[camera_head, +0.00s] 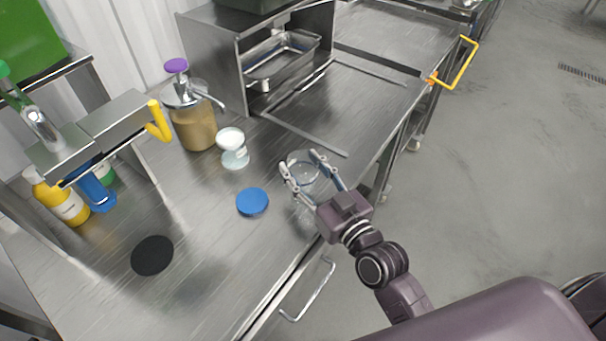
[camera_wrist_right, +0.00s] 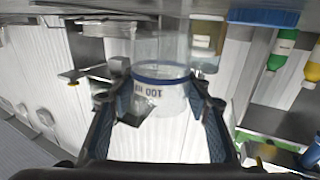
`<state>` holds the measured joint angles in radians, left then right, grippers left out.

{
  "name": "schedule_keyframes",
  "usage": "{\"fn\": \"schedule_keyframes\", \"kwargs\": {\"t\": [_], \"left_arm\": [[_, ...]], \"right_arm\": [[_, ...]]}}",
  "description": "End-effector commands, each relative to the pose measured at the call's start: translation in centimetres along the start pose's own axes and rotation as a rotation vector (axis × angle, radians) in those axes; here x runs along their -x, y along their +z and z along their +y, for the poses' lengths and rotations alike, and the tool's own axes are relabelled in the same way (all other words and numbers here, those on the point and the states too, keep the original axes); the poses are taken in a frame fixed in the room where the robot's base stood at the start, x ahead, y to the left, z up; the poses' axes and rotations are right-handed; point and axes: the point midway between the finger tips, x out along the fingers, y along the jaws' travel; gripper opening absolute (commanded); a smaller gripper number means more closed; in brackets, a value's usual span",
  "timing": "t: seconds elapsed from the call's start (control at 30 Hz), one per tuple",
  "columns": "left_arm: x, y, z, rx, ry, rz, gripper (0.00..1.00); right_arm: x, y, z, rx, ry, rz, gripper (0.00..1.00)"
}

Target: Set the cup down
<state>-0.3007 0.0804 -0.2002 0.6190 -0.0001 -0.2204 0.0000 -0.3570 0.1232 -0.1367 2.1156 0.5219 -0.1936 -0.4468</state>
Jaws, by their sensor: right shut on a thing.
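My right gripper (camera_head: 313,168) is shut on a clear, see-through cup (camera_head: 300,166) near the front edge of the steel table, its fingers on either side. In the right wrist view, which is upside down, the cup (camera_wrist_right: 160,45) shows between the fingers of the right gripper (camera_wrist_right: 160,100). A blue band and "100" marking show there. The cup looks upright and empty. I cannot tell whether its base touches the table. A blue round disc (camera_head: 252,201) lies to the left of it. My left gripper is not in view.
A small cup of white stuff (camera_head: 233,150) stands behind the blue disc. A brown-filled jar with a purple knob (camera_head: 194,125) is beyond it. A black disc (camera_head: 152,255) lies at the left. Yellow (camera_head: 64,205) and blue (camera_head: 95,190) bottles stand far left. Bare steel surrounds the discs.

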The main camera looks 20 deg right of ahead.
Motion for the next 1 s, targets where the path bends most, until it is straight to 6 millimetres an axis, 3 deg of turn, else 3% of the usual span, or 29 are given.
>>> {"fn": "schedule_keyframes", "kwargs": {"t": [0.03, 0.17, 0.57, 0.6, 0.73, 1.0], "left_arm": [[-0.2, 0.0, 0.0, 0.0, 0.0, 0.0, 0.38], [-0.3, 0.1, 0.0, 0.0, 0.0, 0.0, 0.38], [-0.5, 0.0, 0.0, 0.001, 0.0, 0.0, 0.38], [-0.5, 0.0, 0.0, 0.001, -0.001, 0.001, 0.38], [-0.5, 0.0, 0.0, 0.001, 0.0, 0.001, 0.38], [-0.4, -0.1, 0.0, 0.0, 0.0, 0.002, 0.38]], "right_arm": [[0.0, 1.1, -0.1, 0.002, -0.003, -0.004, 0.21], [0.0, 2.4, 0.0, 0.001, -0.001, -0.001, 0.21], [0.0, 2.9, 0.0, 0.001, -0.001, 0.0, 0.21], [0.0, 2.8, 0.0, 0.0, -0.001, 0.0, 0.48], [0.0, 2.8, 0.0, 0.0, -0.001, 0.0, 0.62], [0.0, 2.6, 0.0, 0.0, -0.001, 0.0, 0.62]]}}
